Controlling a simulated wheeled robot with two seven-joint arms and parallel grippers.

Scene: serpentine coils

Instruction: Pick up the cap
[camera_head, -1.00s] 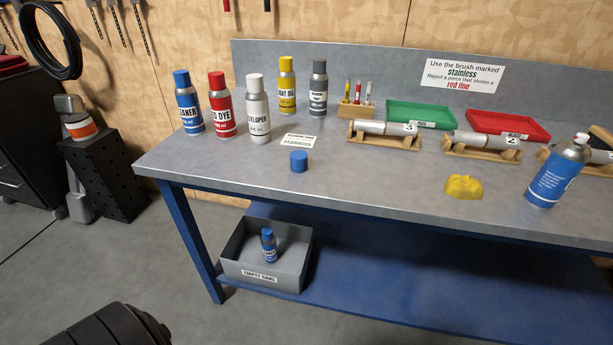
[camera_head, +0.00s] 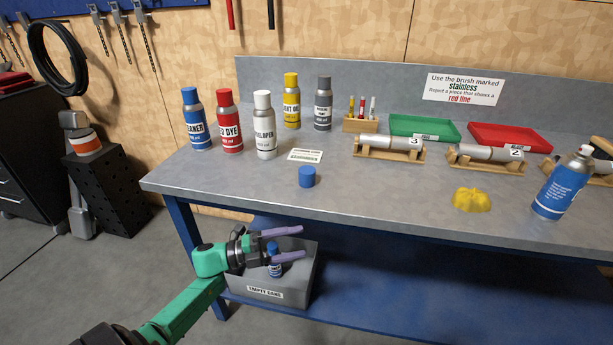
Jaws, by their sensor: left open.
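The blue cap (camera_head: 307,177) stands on the grey bench top, near its front edge, in front of a small white card. My left gripper (camera_head: 303,243) is open and empty. Its two purple fingers point right, and it shows below the cap in the picture, in front of the bench's front edge and across the grey bin. The capless blue can (camera_head: 553,188) stands at the right of the bench. My right gripper does not show.
Cleaner (camera_head: 196,119), red dye (camera_head: 229,121) and developer (camera_head: 264,126) cans stand left of the cap. A yellow cloth (camera_head: 472,200) lies to the right. The grey bin (camera_head: 313,275) on the lower shelf holds a blue-capped can (camera_head: 274,266).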

